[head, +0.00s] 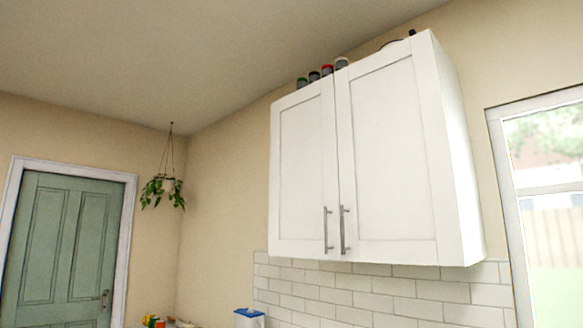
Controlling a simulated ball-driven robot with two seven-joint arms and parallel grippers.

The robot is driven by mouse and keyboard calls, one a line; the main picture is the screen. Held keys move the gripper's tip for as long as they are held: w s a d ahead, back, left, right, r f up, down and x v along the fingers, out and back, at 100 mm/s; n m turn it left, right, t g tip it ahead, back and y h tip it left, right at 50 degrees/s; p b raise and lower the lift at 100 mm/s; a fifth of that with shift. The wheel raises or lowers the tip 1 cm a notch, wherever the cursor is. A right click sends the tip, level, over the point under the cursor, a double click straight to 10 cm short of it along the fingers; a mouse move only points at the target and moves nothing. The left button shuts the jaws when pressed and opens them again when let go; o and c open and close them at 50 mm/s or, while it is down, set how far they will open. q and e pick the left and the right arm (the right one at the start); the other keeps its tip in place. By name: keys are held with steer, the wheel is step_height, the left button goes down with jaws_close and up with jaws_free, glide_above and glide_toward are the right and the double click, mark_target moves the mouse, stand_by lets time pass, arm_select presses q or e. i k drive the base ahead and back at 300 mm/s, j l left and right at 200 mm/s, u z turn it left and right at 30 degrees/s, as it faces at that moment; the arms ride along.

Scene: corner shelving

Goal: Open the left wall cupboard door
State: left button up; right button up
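A white wall cupboard (452,160) with two doors hangs on the beige wall, right of centre in the head view. Its left door (303,165) is shut, with a vertical metal bar handle (327,230) near its lower right edge. Its right door (385,150) is also shut, with a matching handle (343,230) at its lower left edge. The two handles stand close side by side. Neither of my grippers shows in this view.
Several small jars (327,70) stand on top of the cupboard. White tiles (350,290) cover the wall below. A blue-lidded container (249,318) shows at the bottom edge. A hanging plant (163,190), green door (62,250) and window (545,200) are to the sides.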

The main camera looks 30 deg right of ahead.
mark_target(304, 217)
steer(key=i+l+z, duration=0.1)
steer(key=z, duration=0.35)
steer(key=i+l+z, duration=0.1)
steer(key=z, duration=0.3)
steer(key=i+z, duration=0.2)
steer(key=z, duration=0.25)
steer(key=i+z, duration=0.1)
steer(key=z, duration=0.3)
